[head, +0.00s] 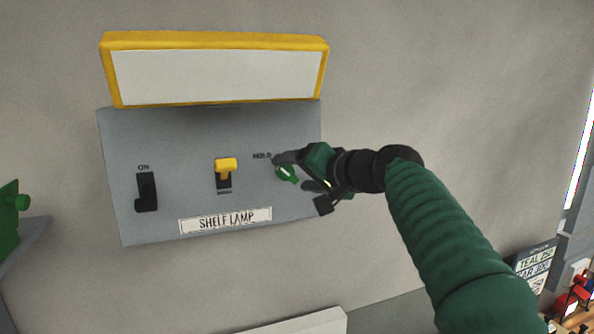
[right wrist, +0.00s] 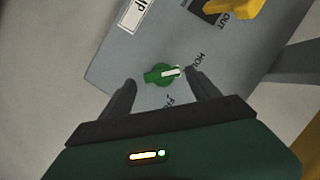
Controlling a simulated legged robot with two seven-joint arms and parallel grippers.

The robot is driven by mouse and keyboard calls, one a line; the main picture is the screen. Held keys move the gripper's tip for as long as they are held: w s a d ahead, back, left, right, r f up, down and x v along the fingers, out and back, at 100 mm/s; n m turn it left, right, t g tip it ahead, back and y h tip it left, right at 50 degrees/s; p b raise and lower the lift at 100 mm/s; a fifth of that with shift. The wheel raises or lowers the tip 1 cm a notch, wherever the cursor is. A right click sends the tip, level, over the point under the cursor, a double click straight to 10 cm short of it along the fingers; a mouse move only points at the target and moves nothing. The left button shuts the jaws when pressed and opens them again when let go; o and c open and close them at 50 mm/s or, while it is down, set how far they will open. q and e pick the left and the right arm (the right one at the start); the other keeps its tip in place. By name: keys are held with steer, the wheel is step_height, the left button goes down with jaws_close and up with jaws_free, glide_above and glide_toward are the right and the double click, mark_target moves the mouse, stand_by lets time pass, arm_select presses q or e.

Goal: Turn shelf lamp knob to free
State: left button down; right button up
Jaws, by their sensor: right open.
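The shelf lamp panel (head: 200,195) is a grey plate on the wall, with a "SHELF LAMP" label (head: 225,220). Its green knob (head: 287,174) is at the right side, partly covered by my right gripper (head: 293,172). In the right wrist view the green knob (right wrist: 162,74) has a white pointer stripe directed toward the "HOLD" lettering. My right gripper (right wrist: 160,88) is open, with one black finger on each side of the knob and a visible gap to each. My left gripper is not in view.
A black switch (head: 146,192) marked "ON" and a yellow lever (head: 226,168) are also on the panel. A yellow-framed lamp (head: 215,75) juts out above. A green object (head: 10,215) stands at the left edge. A sign (head: 535,265) and red items are at lower right.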

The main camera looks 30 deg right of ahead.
steer(key=c, duration=0.4)
steer(key=shift+w+a, duration=0.1)
steer(key=shift+a, duration=0.15)
steer(key=c, duration=1)
steer(key=shift+o, duration=0.2)
steer(key=shift+f, duration=0.1)
